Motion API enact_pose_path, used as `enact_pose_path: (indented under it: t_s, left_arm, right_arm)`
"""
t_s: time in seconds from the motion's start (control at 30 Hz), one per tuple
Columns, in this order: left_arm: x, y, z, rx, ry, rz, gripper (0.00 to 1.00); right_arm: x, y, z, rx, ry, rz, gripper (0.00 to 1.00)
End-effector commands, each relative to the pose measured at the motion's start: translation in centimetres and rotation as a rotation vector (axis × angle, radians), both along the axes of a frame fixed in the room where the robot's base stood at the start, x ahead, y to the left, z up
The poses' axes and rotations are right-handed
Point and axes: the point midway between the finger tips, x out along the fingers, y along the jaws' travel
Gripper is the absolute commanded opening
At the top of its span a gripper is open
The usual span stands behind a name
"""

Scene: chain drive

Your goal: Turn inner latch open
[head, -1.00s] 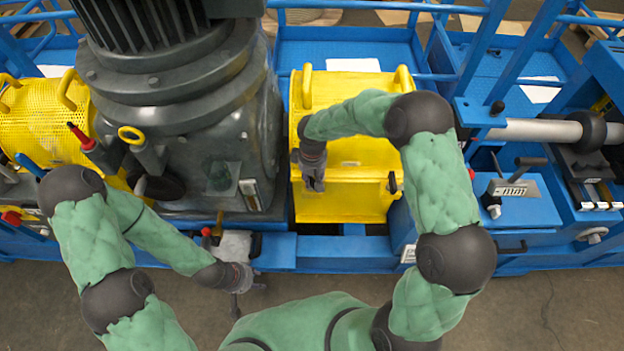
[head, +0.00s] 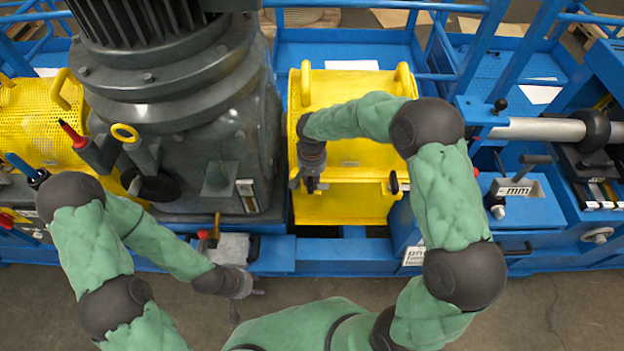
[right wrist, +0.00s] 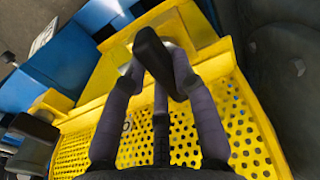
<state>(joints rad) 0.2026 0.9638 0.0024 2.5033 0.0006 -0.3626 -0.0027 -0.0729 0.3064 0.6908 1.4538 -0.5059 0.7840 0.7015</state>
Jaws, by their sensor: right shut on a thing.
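The yellow guard (head: 345,210) stands in the middle of the blue frame, its front facing me. My right gripper (head: 309,186) is at the left side of that front. In the right wrist view its fingers (right wrist: 158,85) are closed around the black inner latch (right wrist: 150,50), which sticks out between them. In the head view the gripper mostly hides this latch. A second black latch (head: 393,182) shows at the guard's right edge. My left gripper (head: 258,292) hangs low over the floor in front of the frame, apart from everything; its fingers are too small to judge.
A large grey motor housing (head: 185,130) stands close left of the guard. A blue block with a lever and an "mm" plate (head: 518,188) is to the right. The blue frame's front rail (head: 340,255) runs below the guard, with open floor before it.

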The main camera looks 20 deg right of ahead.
Motion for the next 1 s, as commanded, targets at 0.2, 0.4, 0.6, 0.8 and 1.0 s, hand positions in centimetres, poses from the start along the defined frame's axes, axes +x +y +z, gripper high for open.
enact_pose_path:
  t_s: [0.2, 0.4, 0.6, 0.8, 1.0]
  left_arm:
    - [0.00, 0.00, -0.16, 0.000, 0.000, 0.000, 0.40]
    - [0.00, 0.00, -0.16, 0.000, 0.000, 0.000, 0.40]
    - [0.00, 0.00, -0.16, 0.000, 0.000, 0.000, 0.40]
    - [-0.01, 0.00, -0.16, 0.000, 0.000, 0.000, 0.40]
    - [0.00, 0.00, -0.16, 0.000, 0.000, 0.000, 0.40]
  right_arm:
    - [0.05, 0.00, 0.06, 0.000, -0.002, -0.040, 0.00]
    - [0.05, 0.00, 0.08, 0.000, -0.002, -0.048, 0.00]
    - [0.05, 0.00, 0.08, 0.000, -0.002, -0.048, 0.00]
    - [0.03, 0.00, 0.06, 0.001, -0.001, -0.047, 0.52]
    - [0.00, 0.00, 0.03, 0.001, 0.000, -0.046, 0.52]
